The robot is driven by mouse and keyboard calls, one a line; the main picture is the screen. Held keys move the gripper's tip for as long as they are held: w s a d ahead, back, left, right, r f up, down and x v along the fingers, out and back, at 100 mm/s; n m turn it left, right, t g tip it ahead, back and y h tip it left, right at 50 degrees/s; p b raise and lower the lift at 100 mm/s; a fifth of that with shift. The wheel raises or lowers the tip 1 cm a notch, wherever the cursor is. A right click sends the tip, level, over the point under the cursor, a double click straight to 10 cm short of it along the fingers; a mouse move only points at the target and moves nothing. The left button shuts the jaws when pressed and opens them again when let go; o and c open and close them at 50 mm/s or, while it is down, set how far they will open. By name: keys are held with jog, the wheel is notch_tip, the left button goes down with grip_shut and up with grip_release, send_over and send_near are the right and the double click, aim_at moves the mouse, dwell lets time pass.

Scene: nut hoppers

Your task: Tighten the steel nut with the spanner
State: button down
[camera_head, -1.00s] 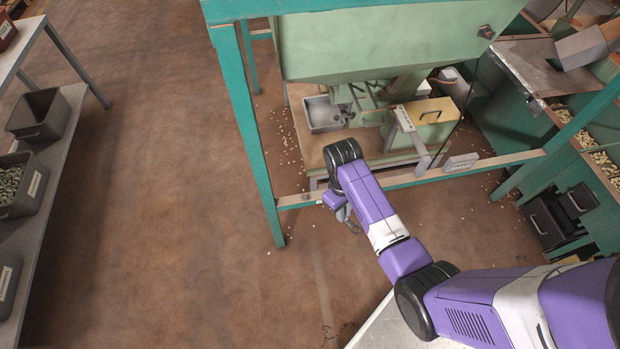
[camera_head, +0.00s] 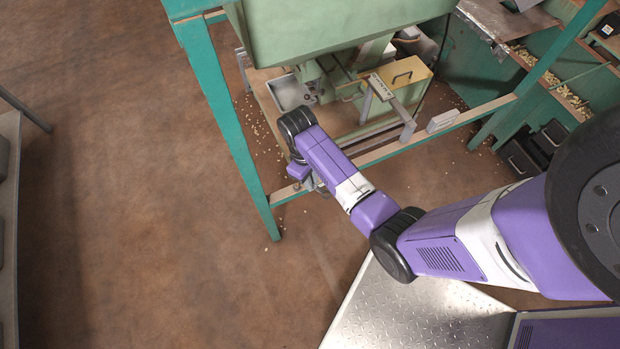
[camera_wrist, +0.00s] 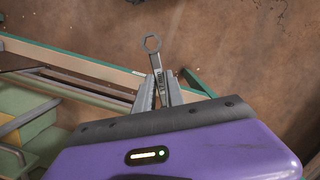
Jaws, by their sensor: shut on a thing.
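In the wrist view my gripper (camera_wrist: 158,92) is shut on a grey spanner (camera_wrist: 153,46). The spanner's ring end points out ahead of the fingers, over the brown floor near the frame's rail. In the head view my gripper (camera_head: 317,188) is low beside the lower rail of the green hopper frame, partly hidden by my wrist. The spanner cannot be made out clearly there. I cannot pick out the steel nut in either view.
A green hopper (camera_head: 340,28) stands in a teal frame (camera_head: 222,112) with a lower rail (camera_head: 385,152). Beneath it are a metal tray (camera_head: 288,92) and a yellow-topped box (camera_head: 400,80). Nuts litter the floor. Open floor (camera_head: 120,220) lies left; a bench (camera_head: 10,220) is at the edge.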

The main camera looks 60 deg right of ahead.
notch_tip(320, 180, down, 4)
jog(key=b, duration=0.3)
jog(key=shift+f+b, duration=0.6)
jog(key=shift+f, duration=0.25)
jog(key=shift+f+p, duration=0.45)
jog(key=shift+p, duration=0.1)
dwell(0.8)
jog(key=shift+f, duration=0.6)
dwell(1.0)
dwell(0.6)
